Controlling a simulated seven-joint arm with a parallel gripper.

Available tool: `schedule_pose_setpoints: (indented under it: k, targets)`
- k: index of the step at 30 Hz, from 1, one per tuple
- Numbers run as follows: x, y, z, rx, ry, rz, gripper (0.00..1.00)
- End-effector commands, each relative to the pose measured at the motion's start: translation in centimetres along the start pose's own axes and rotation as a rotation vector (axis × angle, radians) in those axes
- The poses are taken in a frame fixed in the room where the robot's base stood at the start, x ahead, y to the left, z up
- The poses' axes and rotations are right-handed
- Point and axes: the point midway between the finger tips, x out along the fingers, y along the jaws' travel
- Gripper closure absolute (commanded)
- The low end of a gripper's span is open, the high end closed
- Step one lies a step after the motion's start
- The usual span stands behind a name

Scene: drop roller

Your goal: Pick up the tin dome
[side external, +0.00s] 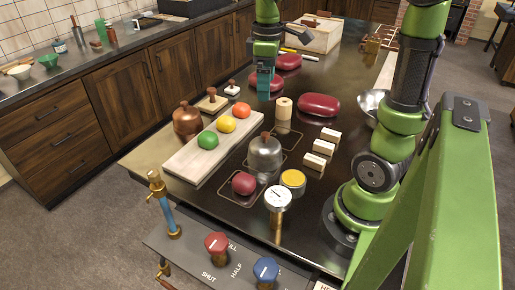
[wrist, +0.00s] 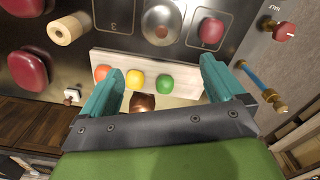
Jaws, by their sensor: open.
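The tin dome (side external: 265,153) is a grey metal dome with a dark knob on top. It stands on the dark table in a marked square, beside the white board. In the wrist view the tin dome (wrist: 161,22) shows from above at the top edge, beyond the fingertips. My gripper (side external: 264,90) is in the air behind the tin dome, over the far part of the table. In the wrist view my gripper (wrist: 158,72) has its two teal fingers wide apart with nothing held between them.
A white board (side external: 190,160) with green, yellow and orange balls lies left of the tin dome. A copper dome (side external: 187,119) stands behind the board. A dark red ball (side external: 244,183), a yellow-topped tin (side external: 293,182) and a gauge (side external: 278,199) stand near the tin dome's front.

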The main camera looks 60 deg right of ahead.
Motion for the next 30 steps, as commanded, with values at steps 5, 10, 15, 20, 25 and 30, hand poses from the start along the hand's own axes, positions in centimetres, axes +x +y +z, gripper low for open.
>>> schedule_pose_setpoints:
  k: [5,10,15,20,25,30]
  targets:
    - [0.8,-0.3,0.2,-0.069,-0.012,-0.014,0.04]
    - [4.2,-0.4,0.3,-0.070,-0.014,-0.017,0.04]
    - [7.9,-0.5,0.3,-0.068,-0.012,-0.016,0.04]
    - [10.6,-0.5,0.3,-0.067,-0.011,-0.015,0.04]
    - [11.7,-0.5,0.3,-0.066,-0.008,-0.013,0.04]
    - [13.7,-0.4,0.3,-0.066,-0.011,-0.015,0.04]
